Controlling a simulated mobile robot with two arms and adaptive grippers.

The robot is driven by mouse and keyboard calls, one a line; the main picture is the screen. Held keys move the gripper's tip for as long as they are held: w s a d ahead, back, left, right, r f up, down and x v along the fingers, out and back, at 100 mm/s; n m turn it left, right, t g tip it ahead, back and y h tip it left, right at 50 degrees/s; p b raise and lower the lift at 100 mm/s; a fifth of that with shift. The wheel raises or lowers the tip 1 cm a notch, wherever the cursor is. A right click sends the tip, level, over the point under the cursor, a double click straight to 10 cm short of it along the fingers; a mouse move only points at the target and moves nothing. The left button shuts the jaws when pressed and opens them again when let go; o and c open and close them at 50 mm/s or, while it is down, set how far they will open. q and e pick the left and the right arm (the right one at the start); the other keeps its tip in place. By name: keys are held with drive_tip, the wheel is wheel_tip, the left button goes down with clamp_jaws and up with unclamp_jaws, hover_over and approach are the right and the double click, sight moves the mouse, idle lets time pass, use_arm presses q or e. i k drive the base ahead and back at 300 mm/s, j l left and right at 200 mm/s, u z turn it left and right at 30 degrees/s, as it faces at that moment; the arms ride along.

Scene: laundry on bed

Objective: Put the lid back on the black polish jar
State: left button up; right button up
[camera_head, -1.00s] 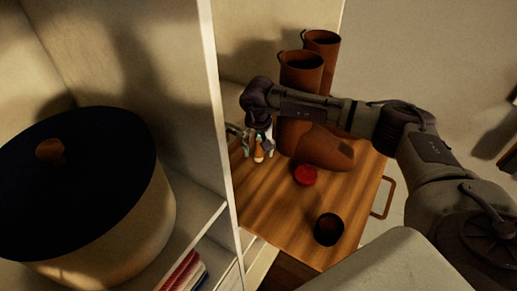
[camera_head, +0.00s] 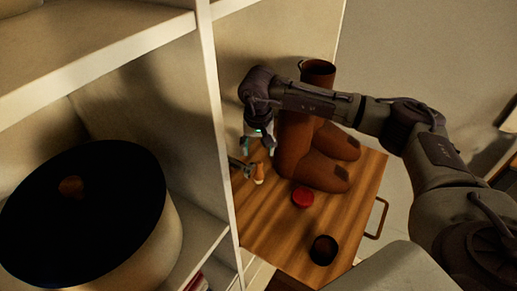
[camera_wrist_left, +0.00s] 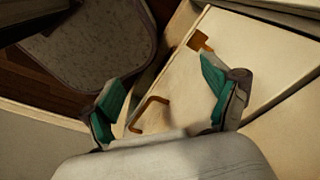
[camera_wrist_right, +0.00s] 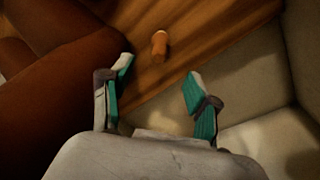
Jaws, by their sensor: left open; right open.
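A dark, round, open-looking jar (camera_head: 323,250) stands near the front of the wooden top. A red round flat piece (camera_head: 302,197) lies behind it; I cannot tell whether it is a lid or a closed tin. My right gripper (camera_head: 258,147) is open, pointing down beside the brown boots, and is empty in the right wrist view (camera_wrist_right: 157,78). A small orange-brown object (camera_head: 259,173) is on the wood near it, also in the right wrist view (camera_wrist_right: 159,46), apart from the fingers. My left gripper (camera_wrist_left: 168,95) is open and empty, only in its wrist view.
Tall brown boots (camera_head: 317,150) stand on the wooden top (camera_head: 275,225), close to my right arm. A white shelf unit (camera_head: 222,130) walls off the left side and holds a large pot with a dark lid (camera_head: 75,215). A handle (camera_head: 378,218) sticks out at the right edge.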

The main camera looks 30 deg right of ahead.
sight(325, 248)
drive_tip(key=k, duration=1.5)
